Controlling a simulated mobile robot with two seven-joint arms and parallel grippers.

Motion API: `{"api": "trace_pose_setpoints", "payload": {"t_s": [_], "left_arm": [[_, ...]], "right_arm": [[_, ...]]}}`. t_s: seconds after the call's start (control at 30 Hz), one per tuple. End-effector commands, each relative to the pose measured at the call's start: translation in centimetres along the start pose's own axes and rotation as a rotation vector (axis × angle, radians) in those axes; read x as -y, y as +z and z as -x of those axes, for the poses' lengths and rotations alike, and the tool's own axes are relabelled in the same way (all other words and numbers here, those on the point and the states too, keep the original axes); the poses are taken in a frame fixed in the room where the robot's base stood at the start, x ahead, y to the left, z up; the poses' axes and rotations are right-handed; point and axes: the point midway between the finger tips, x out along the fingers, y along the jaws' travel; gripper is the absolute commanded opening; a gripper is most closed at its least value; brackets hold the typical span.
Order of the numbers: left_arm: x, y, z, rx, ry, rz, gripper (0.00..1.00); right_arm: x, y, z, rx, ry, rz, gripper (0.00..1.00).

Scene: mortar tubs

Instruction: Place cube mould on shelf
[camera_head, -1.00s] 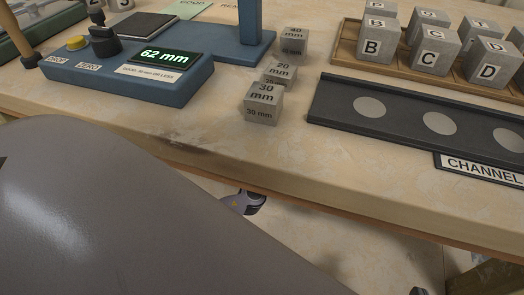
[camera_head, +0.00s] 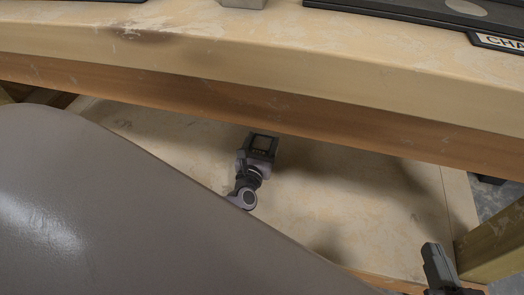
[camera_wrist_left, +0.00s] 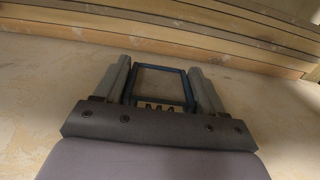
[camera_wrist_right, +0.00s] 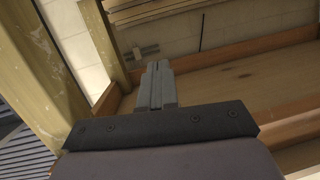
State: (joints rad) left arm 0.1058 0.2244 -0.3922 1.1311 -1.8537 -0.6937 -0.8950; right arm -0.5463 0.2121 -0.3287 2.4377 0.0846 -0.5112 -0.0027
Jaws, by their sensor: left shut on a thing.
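The cube mould (camera_wrist_left: 187,90) is a dark blue, open square frame. My left gripper (camera_wrist_left: 163,78) is shut on it, with one finger along each side. In the head view the mould (camera_head: 263,143) is at the end of my left arm, under the bench top and over the pale lower shelf (camera_head: 340,200). I cannot tell whether it touches the shelf. My right gripper (camera_wrist_right: 157,72) has its fingers together with nothing between them. It also shows at the lower right of the head view (camera_head: 438,262), near the shelf's front edge.
The thick bench top edge (camera_head: 300,75) overhangs the shelf. A wooden leg (camera_head: 492,245) stands at the right, close to my right gripper. The shelf around the mould looks clear. My grey arm link hides the lower left.

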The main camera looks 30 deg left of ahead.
Motion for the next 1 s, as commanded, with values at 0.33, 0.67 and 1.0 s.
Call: {"api": "trace_pose_setpoints", "payload": {"t_s": [0.33, 0.67, 1.0], "left_arm": [[0.06, -1.58, -0.07, 0.004, 0.0, 0.001, 0.01], [0.02, -1.91, 0.0, 0.0, 0.0, 0.0, 0.96], [0.01, -1.78, 0.02, 0.0, 0.0, 0.001, 0.96]], "right_arm": [[-0.41, -0.11, 0.52, -0.036, 0.021, 0.055, 0.0], [-0.4, -0.09, 0.51, -0.036, 0.02, 0.054, 0.0], [-0.4, -0.1, 0.5, -0.036, 0.02, 0.054, 0.0]]}}
